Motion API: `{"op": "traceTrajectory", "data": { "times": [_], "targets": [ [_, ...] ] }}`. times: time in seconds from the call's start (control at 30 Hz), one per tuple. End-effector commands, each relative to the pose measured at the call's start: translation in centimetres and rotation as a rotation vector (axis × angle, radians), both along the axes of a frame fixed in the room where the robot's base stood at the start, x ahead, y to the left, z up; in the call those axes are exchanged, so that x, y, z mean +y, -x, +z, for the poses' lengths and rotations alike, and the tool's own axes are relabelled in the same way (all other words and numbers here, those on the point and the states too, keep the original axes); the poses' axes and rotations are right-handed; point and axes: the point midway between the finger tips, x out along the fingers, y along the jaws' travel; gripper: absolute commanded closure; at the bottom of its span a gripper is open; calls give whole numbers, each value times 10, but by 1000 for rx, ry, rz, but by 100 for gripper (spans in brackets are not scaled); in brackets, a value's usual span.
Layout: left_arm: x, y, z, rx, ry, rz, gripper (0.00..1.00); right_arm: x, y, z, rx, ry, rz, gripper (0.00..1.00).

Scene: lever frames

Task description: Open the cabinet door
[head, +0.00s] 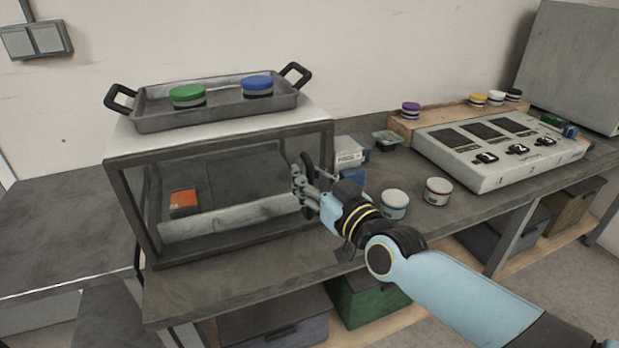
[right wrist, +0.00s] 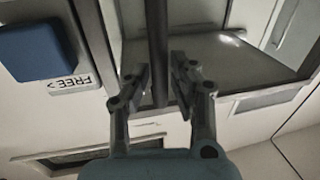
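The cabinet (head: 222,262) is a box with a dark frame and a clear front door, standing on the bench at the left in the head view. Its door looks shut. The dark upright handle (head: 308,166) is at the door's right side, partly behind my gripper. My right gripper (head: 303,188) is at the handle. In the right wrist view, the handle (right wrist: 158,45) runs between the two fingers of the right gripper (right wrist: 160,80), which stand apart on either side of it. I cannot tell whether either finger touches it. My left gripper is not in view.
A tray (head: 215,113) with a green and a blue round lid sits on the cabinet. An orange block (head: 183,202) shows inside. Two white-topped jars (head: 394,204) stand right of my gripper, with a control panel (head: 500,150) beyond. The bench before the door is clear.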

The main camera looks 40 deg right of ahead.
Motion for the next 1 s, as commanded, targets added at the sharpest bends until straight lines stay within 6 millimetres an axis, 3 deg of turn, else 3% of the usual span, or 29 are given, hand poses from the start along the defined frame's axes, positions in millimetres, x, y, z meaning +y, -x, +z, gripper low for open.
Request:
{"op": "traceTrajectory", "data": {
  "times": [0.13,0.3,0.83,1.0],
  "targets": [
    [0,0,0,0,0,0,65,0,0,0,0,0,0,78],
    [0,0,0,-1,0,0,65,0,0,0,0,0,0,100],
    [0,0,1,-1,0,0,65,0,1,0,0,-1,-1,100],
    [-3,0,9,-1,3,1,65,1,4,1,2,-3,-15,100]
  ]
}}
